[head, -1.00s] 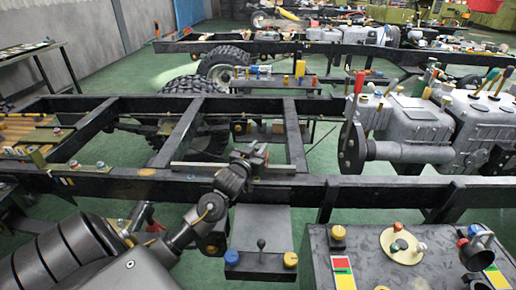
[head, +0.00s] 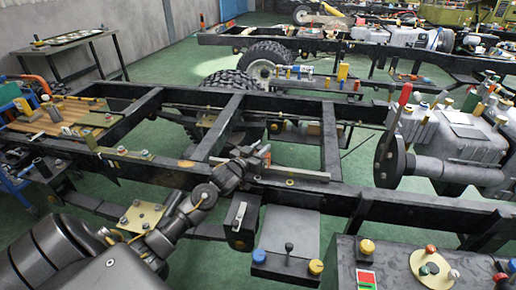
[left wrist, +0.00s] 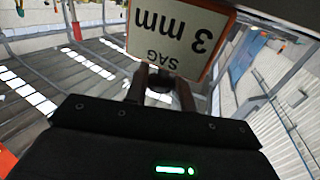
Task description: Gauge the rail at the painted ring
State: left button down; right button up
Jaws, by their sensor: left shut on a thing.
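The near black chassis rail (head: 390,207) crosses the head view from left to lower right. A small yellow ring (head: 290,183) shows on it, just right of my left gripper (head: 256,160). My left gripper is over the rail and shut on a gauge. A long pale bar (head: 300,171), seemingly part of the gauge, runs along the rail there; I cannot tell whether it touches. In the left wrist view, the gripper fingers (left wrist: 160,88) stand before a white, orange-edged plate (left wrist: 172,38) reading "SAG 3 mm" upside down. My right gripper is not in view.
A grey box with knobs (head: 288,235) stands in front of the rail, and a bench (head: 345,262) with red and green labels is at lower right. A grey engine (head: 455,140) sits at right. Crossmembers (head: 218,127) span the frame. Green floor is open at the back left.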

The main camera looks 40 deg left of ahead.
pick_arm(q)
jog(key=c, duration=1.3)
grip_release()
jog(key=shift+a, duration=0.1)
jog(key=shift+o, duration=0.2)
jog(key=s, duration=1.1)
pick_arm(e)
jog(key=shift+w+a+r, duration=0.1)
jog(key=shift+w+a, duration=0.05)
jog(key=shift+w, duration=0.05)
pick_arm(q)
jog(key=shift+w, duration=0.1)
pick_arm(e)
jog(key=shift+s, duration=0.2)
